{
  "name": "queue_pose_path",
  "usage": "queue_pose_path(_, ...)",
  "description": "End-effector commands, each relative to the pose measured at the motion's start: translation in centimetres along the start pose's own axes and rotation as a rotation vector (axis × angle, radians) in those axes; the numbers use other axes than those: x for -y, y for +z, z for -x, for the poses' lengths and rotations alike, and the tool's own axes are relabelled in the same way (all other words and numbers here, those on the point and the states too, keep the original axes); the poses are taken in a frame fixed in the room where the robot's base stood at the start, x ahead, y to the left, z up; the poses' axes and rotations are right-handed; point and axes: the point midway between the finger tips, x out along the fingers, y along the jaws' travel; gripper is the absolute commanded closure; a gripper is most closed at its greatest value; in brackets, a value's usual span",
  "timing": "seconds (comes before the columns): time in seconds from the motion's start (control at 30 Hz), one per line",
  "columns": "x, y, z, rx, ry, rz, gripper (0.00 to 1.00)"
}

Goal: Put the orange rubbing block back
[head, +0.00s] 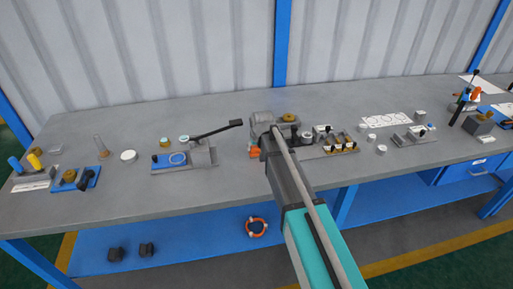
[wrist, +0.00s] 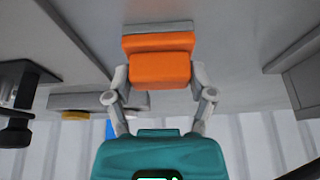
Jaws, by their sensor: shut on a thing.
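The orange rubbing block (wrist: 160,68) is between the two fingers of my gripper (wrist: 160,80) in the wrist view, and the fingers are shut on it. A thin grey layer shows along its far edge. In the head view a small part of the orange block (head: 254,153) shows at the left of my arm, just above the grey bench (head: 225,190). My arm hides most of my gripper there. I cannot tell whether the block touches the bench top.
A grey rounded machine part (head: 262,120) stands just behind the block. The bench front left of my arm is clear.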

Motion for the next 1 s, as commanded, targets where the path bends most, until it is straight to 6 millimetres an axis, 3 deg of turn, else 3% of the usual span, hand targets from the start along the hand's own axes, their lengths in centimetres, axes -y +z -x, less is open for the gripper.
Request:
queue_pose_path(0.03,0.0,0.0,-0.1,0.0,0.0,0.0,0.26)
queue_pose_path(0.17,0.0,0.0,-0.1,0.0,0.0,0.0,0.01)
queue_pose_path(0.2,0.0,0.0,-0.1,0.0,0.0,0.0,0.0)
queue_pose_path(0.73,0.0,-0.1,0.2,0.0,0.0,0.0,0.0)
queue_pose_path(1.0,0.0,-0.1,1.6,0.0,0.0,0.0,0.0)
